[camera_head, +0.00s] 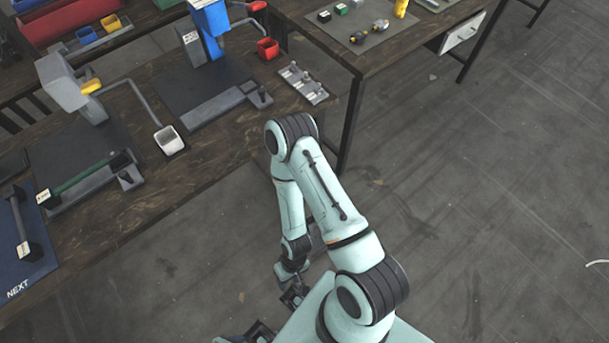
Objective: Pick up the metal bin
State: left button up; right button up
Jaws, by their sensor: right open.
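A small pale metal bin (169,140) stands at the near edge of the wooden workbench, left of centre, below the curved tube of a grey press. It looks empty. My right arm bends over at the elbow, and my right gripper (293,292) hangs low over the floor, open and empty. It is below and right of the bin, well apart from it. Part of my left arm's end (258,331) shows at the bottom edge; its fingers cannot be made out.
A grey press (65,82) and a blue press (210,18) stand on the bench (150,210). A red bin (268,48) is by the blue press. A metal holder (303,82) lies at the bench's right end. A second table (385,58) is behind.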

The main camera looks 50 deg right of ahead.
aim_at(318, 246)
jog(key=z, duration=1.3)
jog(key=k+j+z, duration=0.1)
jog(key=k+z, duration=0.55)
jog(key=k, duration=0.5)
jog(key=l+u, duration=0.15)
jog(key=u, duration=1)
jog(key=i+l+u, duration=0.1)
jog(key=l+u, duration=0.6)
jog(key=i+l+u, duration=0.1)
jog(key=l+u, duration=0.4)
jog(key=l, duration=0.35)
jog(key=k+l+u, duration=0.2)
jog(key=l, duration=1.15)
jog(key=k, duration=0.05)
